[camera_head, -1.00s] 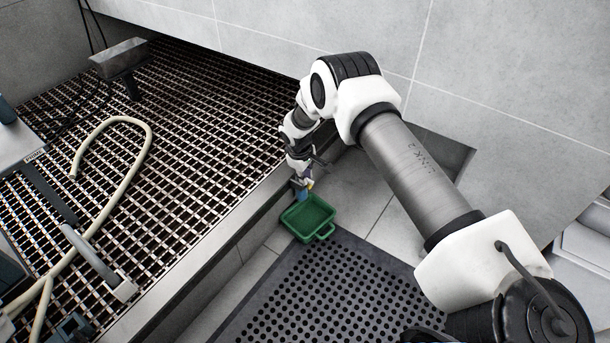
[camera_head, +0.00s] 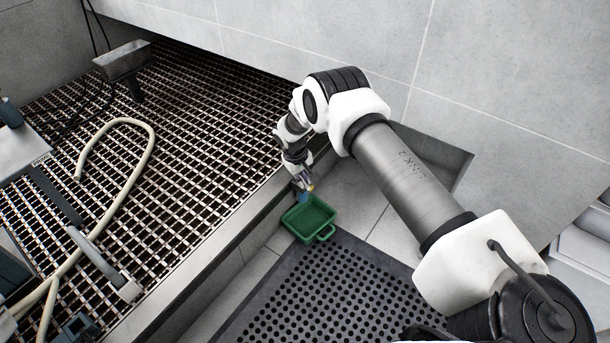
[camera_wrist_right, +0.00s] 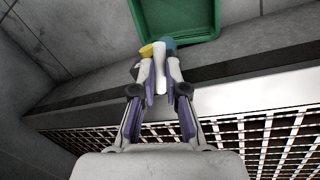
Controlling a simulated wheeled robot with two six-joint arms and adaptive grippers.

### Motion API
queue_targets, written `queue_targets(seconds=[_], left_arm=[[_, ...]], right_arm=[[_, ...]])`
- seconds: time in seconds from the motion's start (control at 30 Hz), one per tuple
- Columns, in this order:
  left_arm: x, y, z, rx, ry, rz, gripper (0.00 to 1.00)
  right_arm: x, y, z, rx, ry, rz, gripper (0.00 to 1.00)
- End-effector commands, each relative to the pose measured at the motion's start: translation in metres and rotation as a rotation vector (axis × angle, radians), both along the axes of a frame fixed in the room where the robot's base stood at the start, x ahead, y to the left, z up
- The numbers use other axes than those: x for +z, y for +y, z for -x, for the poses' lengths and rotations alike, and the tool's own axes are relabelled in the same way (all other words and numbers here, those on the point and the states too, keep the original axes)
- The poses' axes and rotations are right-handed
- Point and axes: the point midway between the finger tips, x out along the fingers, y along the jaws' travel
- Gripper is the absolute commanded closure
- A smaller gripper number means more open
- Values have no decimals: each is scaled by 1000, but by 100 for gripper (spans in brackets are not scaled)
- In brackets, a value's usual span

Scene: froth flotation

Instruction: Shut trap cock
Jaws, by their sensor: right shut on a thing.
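My right gripper (camera_head: 304,183) is low at the edge of the grated platform, just above the green tub. In the right wrist view its fingers (camera_wrist_right: 158,72) are closed around a slim white piece (camera_wrist_right: 159,62), which looks like part of the trap cock. A yellow part (camera_wrist_right: 146,50) and a blue part (camera_wrist_right: 170,46) show at the fingertips. The blue part also shows below the gripper in the head view (camera_head: 303,197). The fingers hide much of the cock, and I cannot tell its handle's angle. My left gripper is not in view.
The green tub (camera_head: 324,232) stands on the floor below the gripper, beside a black perforated mat (camera_head: 300,300). The metal grating (camera_head: 200,130) is on the left, with a pale hose (camera_head: 150,142) lying over it. A tiled wall (camera_head: 520,90) is close behind my right arm.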

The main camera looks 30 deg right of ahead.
Motion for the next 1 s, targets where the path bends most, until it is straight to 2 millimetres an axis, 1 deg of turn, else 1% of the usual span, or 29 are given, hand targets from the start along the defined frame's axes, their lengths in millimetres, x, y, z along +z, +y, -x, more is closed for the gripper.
queue_targets(seconds=[0.17, 0.47, 1.0], left_arm=[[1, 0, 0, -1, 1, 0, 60], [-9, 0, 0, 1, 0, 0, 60], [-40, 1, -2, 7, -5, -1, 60]], right_arm=[[-1, 5, -1, -167, 0, 1, 100], [-3, 12, -5, -453, 1, 1, 100], [-5, 21, -15, -951, 2, 0, 100]])
